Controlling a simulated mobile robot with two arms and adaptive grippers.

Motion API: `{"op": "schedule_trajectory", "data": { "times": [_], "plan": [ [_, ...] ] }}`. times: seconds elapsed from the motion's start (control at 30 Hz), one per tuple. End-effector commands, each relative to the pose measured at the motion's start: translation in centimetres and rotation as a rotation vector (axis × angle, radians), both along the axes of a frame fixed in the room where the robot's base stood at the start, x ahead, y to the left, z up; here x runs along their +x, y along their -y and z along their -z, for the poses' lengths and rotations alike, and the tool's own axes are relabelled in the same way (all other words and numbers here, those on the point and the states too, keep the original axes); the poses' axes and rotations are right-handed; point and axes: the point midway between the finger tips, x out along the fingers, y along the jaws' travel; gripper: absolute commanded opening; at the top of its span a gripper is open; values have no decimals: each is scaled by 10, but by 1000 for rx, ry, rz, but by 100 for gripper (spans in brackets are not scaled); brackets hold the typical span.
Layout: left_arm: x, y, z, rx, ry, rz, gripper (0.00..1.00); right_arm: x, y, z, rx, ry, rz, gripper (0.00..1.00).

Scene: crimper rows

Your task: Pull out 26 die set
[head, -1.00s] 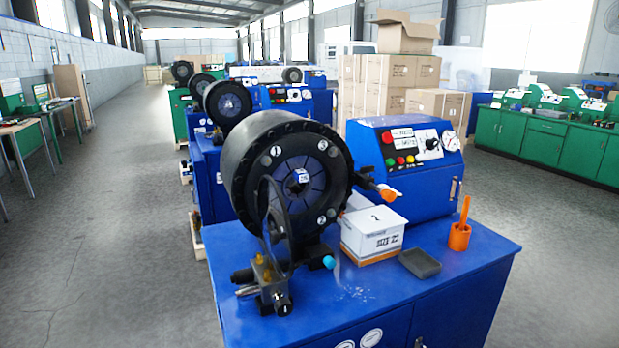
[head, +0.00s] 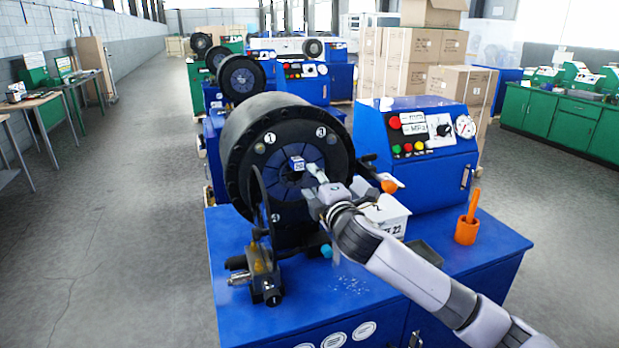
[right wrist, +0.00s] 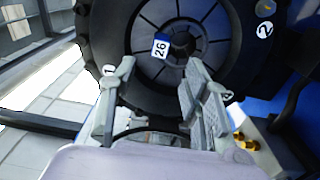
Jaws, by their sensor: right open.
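The 26 die set (head: 288,178) sits in the round opening of the black crimper head (head: 237,150) on the nearest blue machine. Its small white-and-blue tag shows in the head view near the centre, and the right wrist view reads 26 on the tag (right wrist: 161,46). The dark segments of the die set (right wrist: 205,38) surround a central hole. My right gripper (head: 315,178) is in front of the crimper face, just right of the tag. In the right wrist view my right gripper (right wrist: 160,72) is open and empty, its fingers apart. My left gripper is out of view.
A white box (head: 388,217) marked 22 stands behind my right arm, partly hidden. A grey tray (head: 427,252) and an orange cup (head: 467,230) stand on the blue table. A control panel (head: 424,140) is at the right. A valve fitting (head: 258,272) is at the table's front left.

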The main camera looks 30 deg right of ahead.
Motion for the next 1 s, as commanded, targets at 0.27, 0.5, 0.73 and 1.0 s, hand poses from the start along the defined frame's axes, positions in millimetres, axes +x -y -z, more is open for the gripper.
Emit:
{"op": "schedule_trajectory", "data": {
  "times": [0.27, 0.5, 0.73, 1.0],
  "plan": [
    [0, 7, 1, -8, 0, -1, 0, 24, 6, 0, 6, 1, 1, 43],
    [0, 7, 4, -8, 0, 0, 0, 53, 12, 1, 6, 0, 0, 43],
    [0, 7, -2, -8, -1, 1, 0, 79, 18, 0, 7, -2, 0, 43],
    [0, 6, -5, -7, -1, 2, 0, 100, 23, 1, 6, -2, 0, 43]
  ]
}}
